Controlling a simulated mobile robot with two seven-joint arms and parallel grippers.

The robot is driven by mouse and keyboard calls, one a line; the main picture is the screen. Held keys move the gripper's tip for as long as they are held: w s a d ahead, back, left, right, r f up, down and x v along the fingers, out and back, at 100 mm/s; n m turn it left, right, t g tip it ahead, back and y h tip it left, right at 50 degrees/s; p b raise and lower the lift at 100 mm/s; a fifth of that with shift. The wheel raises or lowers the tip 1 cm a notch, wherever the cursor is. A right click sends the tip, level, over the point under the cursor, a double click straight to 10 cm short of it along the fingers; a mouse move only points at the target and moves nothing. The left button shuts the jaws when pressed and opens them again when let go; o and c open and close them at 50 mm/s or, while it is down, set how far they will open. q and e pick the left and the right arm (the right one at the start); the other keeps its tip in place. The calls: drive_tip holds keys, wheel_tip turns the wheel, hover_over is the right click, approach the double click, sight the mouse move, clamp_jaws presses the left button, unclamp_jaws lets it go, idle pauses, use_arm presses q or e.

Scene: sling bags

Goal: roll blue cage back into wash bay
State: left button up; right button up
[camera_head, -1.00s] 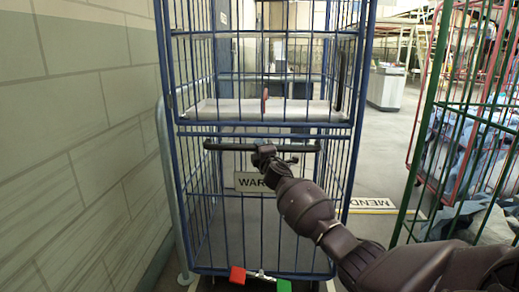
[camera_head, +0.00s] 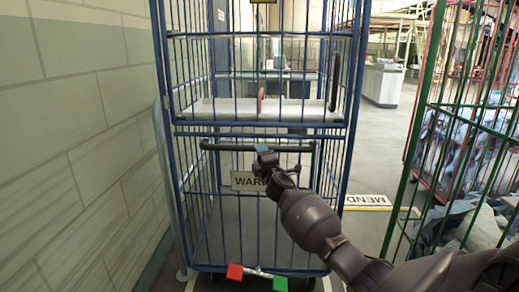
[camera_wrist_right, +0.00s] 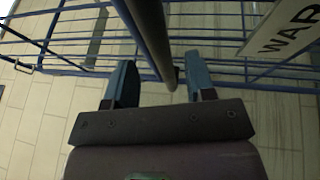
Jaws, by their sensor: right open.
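The blue cage (camera_head: 348,170) stands upright ahead of me, close to the left wall. It has a white shelf (camera_head: 225,108) inside and a black handle bar (camera_head: 222,146) across its front. A WARD sign (camera_head: 245,181) hangs just below the bar, partly hidden by my right gripper. My right gripper (camera_head: 267,157) is at the middle of the bar. In the right wrist view its open fingers (camera_wrist_right: 160,82) lie on either side of the bar (camera_wrist_right: 150,35); I cannot tell whether either touches it. The wash bay cannot be identified. My left gripper is out of view.
A green cage (camera_head: 410,165) and a red cage (camera_head: 416,130) with bluish cloth stand at the right. The tiled wall (camera_head: 80,150) is close on the left. A MEND floor sign (camera_head: 367,201) lies between the cages. Red and green blocks (camera_head: 234,271) sit at the blue cage's foot.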

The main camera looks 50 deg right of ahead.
drive_tip(key=shift+p+v, duration=0.5)
drive_tip(key=shift+v, duration=2.2)
